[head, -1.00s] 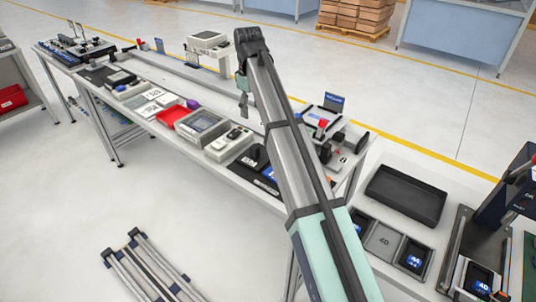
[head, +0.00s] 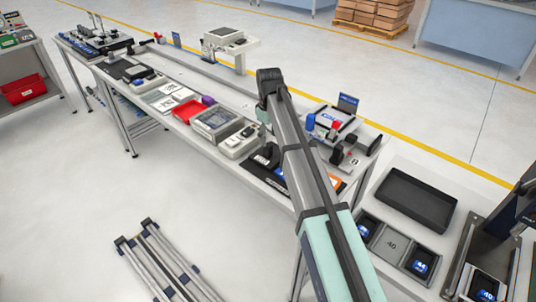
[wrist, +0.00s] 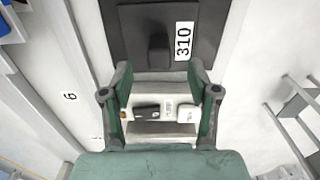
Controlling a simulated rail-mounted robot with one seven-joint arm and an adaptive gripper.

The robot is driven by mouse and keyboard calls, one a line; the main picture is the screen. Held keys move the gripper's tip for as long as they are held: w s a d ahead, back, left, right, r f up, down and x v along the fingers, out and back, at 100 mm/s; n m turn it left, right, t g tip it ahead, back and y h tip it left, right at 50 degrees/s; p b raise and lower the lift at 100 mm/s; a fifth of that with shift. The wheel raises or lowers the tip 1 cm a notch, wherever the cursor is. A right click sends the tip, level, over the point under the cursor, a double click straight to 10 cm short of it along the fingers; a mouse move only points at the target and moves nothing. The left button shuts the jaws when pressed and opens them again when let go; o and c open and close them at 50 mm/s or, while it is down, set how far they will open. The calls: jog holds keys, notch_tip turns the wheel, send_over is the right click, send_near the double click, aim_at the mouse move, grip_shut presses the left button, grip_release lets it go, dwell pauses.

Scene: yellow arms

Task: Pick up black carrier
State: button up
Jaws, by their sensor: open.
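In the wrist view, a flat black carrier (wrist: 212,15) with a raised black block and a white "310" label lies at the top of the picture. My gripper (wrist: 160,73) is open, its two green fingers spread wide and nothing gripped. A pale tray (wrist: 165,130) with dark and white pieces shows between the fingers. In the head view, a black piece (head: 266,156) beside my arm may be the same carrier. My arm largely hides the gripper there.
The long white bench holds a red tray (head: 187,111), a grey clear-topped box (head: 217,122) and several devices. An empty black tray (head: 416,199) stands at right. A metal rail frame (head: 165,262) lies on the floor at front left. Open floor lies left of it.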

aim_at(268, 145)
jog(key=shift+w+a+f+p, duration=0.15)
jog(key=shift+f+p, duration=0.8)
jog(key=shift+f, duration=1.6)
grip_shut()
